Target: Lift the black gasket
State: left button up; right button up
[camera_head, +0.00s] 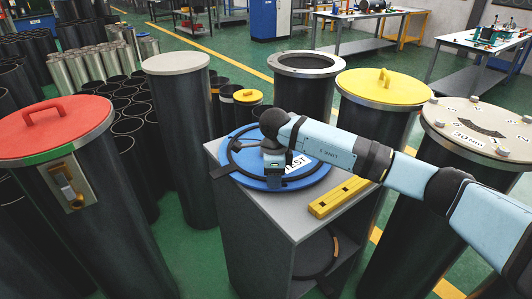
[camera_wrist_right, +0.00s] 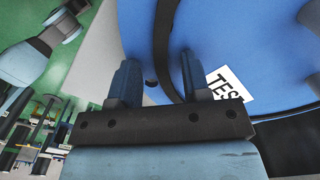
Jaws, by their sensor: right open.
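The black gasket (camera_head: 220,172) is a thin ring with a small tab at its left, lying on a round blue plate (camera_head: 262,183) with a "TEST" label. The plate sits on a grey cabinet. In the right wrist view the gasket is a dark curved band (camera_wrist_right: 162,40) across the blue plate (camera_wrist_right: 230,35). My left gripper is out of view.
A yellow bar (camera_head: 338,197) lies on the cabinet's front right. Another dark ring (camera_head: 317,254) is on the shelf below. Tall black cylinders surround the cabinet, with red (camera_head: 55,125), beige (camera_head: 175,63) and yellow (camera_head: 385,86) lids, and one open flange (camera_head: 283,65).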

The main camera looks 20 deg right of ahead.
jog(key=shift+c, duration=0.4)
grip_shut()
jog(key=shift+r, duration=0.1)
jog(key=shift+r, duration=0.25)
notch_tip(320, 180, up, 19)
jog(key=b, duration=0.2)
jog(key=shift+r, duration=0.2)
jog(key=shift+f, duration=0.1)
